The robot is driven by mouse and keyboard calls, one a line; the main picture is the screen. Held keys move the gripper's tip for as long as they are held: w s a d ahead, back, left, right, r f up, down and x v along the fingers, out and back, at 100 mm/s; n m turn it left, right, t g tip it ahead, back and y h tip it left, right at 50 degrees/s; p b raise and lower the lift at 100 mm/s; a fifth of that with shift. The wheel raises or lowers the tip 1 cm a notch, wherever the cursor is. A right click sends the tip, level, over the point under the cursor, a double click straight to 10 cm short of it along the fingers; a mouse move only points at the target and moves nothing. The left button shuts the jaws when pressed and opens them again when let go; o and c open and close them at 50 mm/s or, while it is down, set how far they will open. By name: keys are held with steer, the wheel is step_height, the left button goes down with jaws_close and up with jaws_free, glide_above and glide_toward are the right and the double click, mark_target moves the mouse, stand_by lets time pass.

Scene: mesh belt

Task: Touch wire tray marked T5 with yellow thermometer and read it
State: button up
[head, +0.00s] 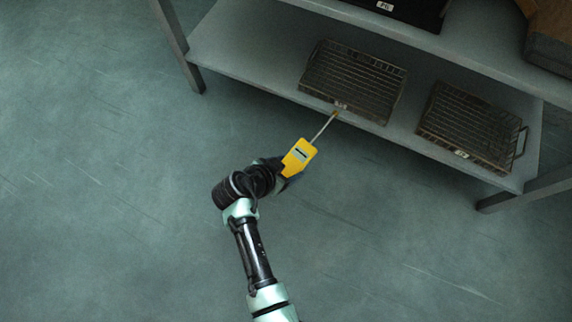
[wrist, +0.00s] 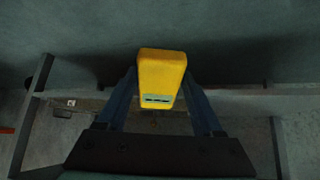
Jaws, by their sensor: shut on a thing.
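The yellow thermometer (head: 299,157) is held by my gripper (head: 288,172), its thin metal probe (head: 324,128) pointing up and right. The probe tip is at or very near the front label of the left wire tray (head: 352,82); I cannot tell whether they touch. A second wire tray (head: 468,124) stands to its right on the same shelf. Both trays carry small front labels too small to read, so I cannot tell which is T5. In the wrist view the thermometer (wrist: 161,72) sits between the two fingers; its small display (wrist: 158,99) is not readable.
The trays stand on a grey shelf (head: 240,62) with legs at left and right. A black container (head: 400,10) with a label and a brown box (head: 550,35) are at the upper right. The floor (head: 110,190) in front is clear.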

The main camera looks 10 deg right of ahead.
mark_target(302, 139)
steer(key=w+d+b, duration=0.1)
steer(key=w, duration=0.1)
steer(key=w+d+b, duration=0.1)
steer(key=w, duration=0.1)
steer(key=w+d+f+b, duration=0.1)
steer(key=w+d, duration=0.1)
steer(key=shift+w+f+b, duration=0.1)
steer(key=shift+f+b, duration=0.25)
steer(key=shift+b, duration=0.2)
steer(key=shift+f+b, duration=0.55)
steer(key=shift+f, duration=0.15)
steer(key=shift+f, duration=0.3)
stand_by(1.4)
steer(key=shift+r, duration=0.1)
step_height(302, 139, up, 6)
steer(key=p, duration=0.5)
stand_by(0.5)
